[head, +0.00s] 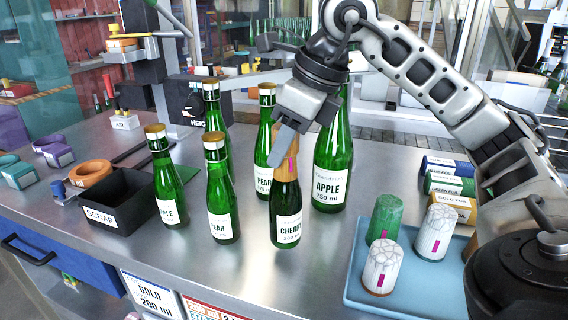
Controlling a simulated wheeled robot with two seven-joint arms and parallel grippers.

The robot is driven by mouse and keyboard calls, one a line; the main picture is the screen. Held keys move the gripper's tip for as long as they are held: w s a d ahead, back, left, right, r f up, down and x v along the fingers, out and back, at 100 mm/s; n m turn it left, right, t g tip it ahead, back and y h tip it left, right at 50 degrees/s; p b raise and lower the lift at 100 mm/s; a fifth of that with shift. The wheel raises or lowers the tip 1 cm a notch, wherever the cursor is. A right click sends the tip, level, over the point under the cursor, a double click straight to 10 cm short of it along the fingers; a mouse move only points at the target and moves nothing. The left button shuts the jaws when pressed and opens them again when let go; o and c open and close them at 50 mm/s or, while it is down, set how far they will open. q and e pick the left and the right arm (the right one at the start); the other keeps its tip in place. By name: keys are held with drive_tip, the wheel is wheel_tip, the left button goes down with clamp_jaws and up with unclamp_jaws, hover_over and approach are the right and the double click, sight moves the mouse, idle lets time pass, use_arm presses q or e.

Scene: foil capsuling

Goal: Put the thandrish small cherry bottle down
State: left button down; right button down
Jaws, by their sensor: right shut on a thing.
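The small cherry bottle (286,217) is green glass with a white label reading CHERRY and an orange-gold foil on its neck with a magenta mark. It is upright, at the front of the bottle group, its base at or just above the steel table; I cannot tell which. My right gripper (285,150) comes from above right and is shut on the bottle's foiled neck. One finger shows in front of the neck; the other is hidden. My left gripper is not in view.
A large apple bottle (331,180) stands close behind right, a pear bottle (220,205) to the left, and another pear bottle (263,150) behind. A blue tray (365,293) with foil capsules lies at right. A black scrap bin (110,195) is at left. The table front is clear.

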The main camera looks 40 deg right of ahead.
sight(284, 162)
wheel_tip(284, 162, down, 3)
drive_tip(key=shift+r, duration=0.1)
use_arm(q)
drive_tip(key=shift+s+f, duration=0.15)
use_arm(e)
drive_tip(key=shift+f, duration=0.2)
drive_tip(key=c, duration=1.1)
unclamp_jaws()
drive_tip(key=shift+o, duration=0.2)
drive_tip(key=shift+r, duration=0.4)
use_arm(q)
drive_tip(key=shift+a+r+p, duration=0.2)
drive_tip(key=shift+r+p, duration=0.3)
drive_tip(key=shift+p, duration=0.4)
use_arm(e)
drive_tip(key=v, duration=1.1)
drive_tip(key=shift+s+r, duration=0.25)
